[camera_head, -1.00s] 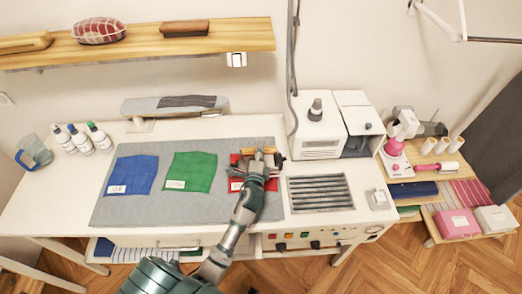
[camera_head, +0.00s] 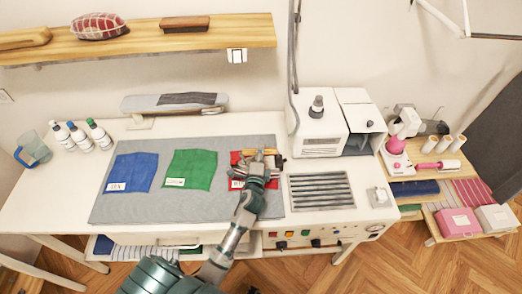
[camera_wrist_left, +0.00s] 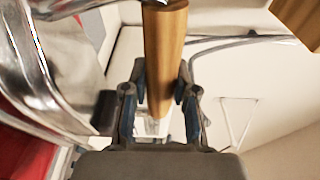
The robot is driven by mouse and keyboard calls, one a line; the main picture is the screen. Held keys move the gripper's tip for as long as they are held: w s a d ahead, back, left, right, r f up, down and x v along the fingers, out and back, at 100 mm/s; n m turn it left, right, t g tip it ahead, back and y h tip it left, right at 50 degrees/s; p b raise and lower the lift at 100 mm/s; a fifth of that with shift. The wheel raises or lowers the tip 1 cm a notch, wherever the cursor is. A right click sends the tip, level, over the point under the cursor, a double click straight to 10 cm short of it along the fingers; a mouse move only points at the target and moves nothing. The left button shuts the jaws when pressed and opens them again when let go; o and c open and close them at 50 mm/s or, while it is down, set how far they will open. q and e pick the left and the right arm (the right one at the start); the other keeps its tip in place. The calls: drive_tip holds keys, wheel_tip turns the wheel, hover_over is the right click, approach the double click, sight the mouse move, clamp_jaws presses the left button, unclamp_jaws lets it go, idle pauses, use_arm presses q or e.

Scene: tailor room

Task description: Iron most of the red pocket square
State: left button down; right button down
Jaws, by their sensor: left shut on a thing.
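The red pocket square (camera_head: 236,158) lies on the grey mat (camera_head: 217,212), at its right end. A metal iron with a wooden handle (camera_wrist_left: 165,55) stands over it and hides much of it. Red cloth (camera_wrist_left: 28,145) also shows in the left wrist view, beside the iron's shiny metal body (camera_wrist_left: 48,78). My left gripper (camera_head: 258,165) is over the red square, and in the left wrist view its fingers (camera_wrist_left: 160,92) are shut around the wooden handle. Whether the iron's sole touches the cloth cannot be seen. My right gripper is not in view.
Green (camera_head: 190,169) and blue (camera_head: 131,173) squares lie to the left on the mat. A slatted metal rest (camera_head: 320,191) is just right of the mat, with a white machine (camera_head: 318,135) behind it. Bottles (camera_head: 78,137) and a jug (camera_head: 34,150) stand at far left.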

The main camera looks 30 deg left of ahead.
use_arm(q)
drive_tip(key=d+v, duration=0.1)
drive_tip(key=v, duration=0.5)
drive_tip(key=shift+d, duration=0.15)
idle(0.9)
drive_tip(key=shift+w, duration=0.1)
drive_tip(key=shift+w+p, duration=0.2)
drive_tip(key=shift+p, duration=0.15)
drive_tip(key=shift+w+a+r+p, duration=0.1)
drive_tip(key=shift+w+a+p, duration=0.05)
drive_tip(key=shift+w+a, duration=0.65)
drive_tip(key=shift+w+a+p, duration=0.1)
drive_tip(key=shift+w+a, duration=0.4)
drive_tip(key=shift+w, duration=0.6)
drive_tip(key=shift+w+a+r+p, duration=0.1)
drive_tip(key=shift+w+a+p, duration=0.05)
drive_tip(key=shift+w+a, duration=0.65)
drive_tip(key=shift+w+d, duration=0.15)
drive_tip(key=shift+w, duration=0.05)
drive_tip(key=a+x, duration=0.1)
drive_tip(key=x, duration=0.6)
drive_tip(key=shift+s, duration=0.25)
drive_tip(key=shift+a, duration=0.15)
drive_tip(key=shift+r, duration=0.15)
idle(0.3)
